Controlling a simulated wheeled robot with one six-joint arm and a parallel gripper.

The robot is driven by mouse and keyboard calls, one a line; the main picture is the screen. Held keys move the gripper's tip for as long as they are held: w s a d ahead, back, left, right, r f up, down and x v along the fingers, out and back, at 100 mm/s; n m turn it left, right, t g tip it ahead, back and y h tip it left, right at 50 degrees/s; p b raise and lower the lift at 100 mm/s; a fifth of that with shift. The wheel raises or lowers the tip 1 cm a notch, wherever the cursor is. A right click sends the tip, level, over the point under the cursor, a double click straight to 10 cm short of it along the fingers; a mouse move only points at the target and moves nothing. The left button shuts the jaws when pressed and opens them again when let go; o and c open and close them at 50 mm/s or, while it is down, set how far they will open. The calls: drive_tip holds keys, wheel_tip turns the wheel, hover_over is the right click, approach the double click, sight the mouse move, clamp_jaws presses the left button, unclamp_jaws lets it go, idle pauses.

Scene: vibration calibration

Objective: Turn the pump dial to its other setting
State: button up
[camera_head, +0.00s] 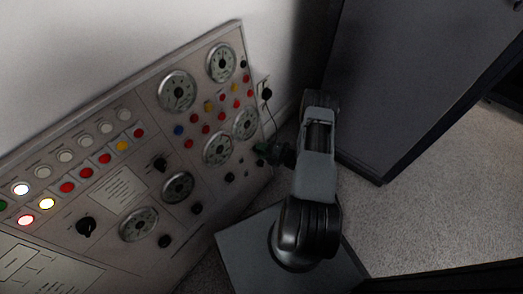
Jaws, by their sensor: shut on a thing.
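The grey control panel (132,187) leans along the wall at the left, with gauges, buttons and black knobs. My arm reaches from its base at the lower middle to the panel's right edge. My gripper (264,151) is at that edge, right of the lower right gauges, and small and dark in the view. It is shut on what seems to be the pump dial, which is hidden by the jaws. The dial's marking and setting cannot be read.
Black knobs (86,227) and round gauges (217,149) lie left of my gripper. A black plug (266,93) with a cord is on the wall just above. A dark cabinet (415,75) stands close at the right. Speckled floor (440,215) is clear at lower right.

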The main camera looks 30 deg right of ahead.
drive_tip(key=n+g+h+p, duration=0.1)
drive_tip(key=n, duration=0.4)
drive_tip(key=shift+r, duration=0.15)
drive_tip(key=n+h, duration=0.1)
drive_tip(key=n, duration=0.4)
drive_tip(key=shift+a+g+p, duration=0.1)
drive_tip(key=shift+g+p, duration=0.25)
drive_tip(key=shift+g, duration=0.05)
drive_tip(key=shift+n+h, duration=0.3)
drive_tip(key=shift+h, duration=0.1)
drive_tip(key=o, duration=0.9)
drive_tip(key=shift+r, duration=0.1)
drive_tip(key=p+v, duration=0.3)
drive_tip(key=v, duration=1)
drive_tip(key=shift+s+d+p, duration=0.25)
drive_tip(key=shift+d+p, duration=0.05)
drive_tip(key=shift+p, duration=0.1)
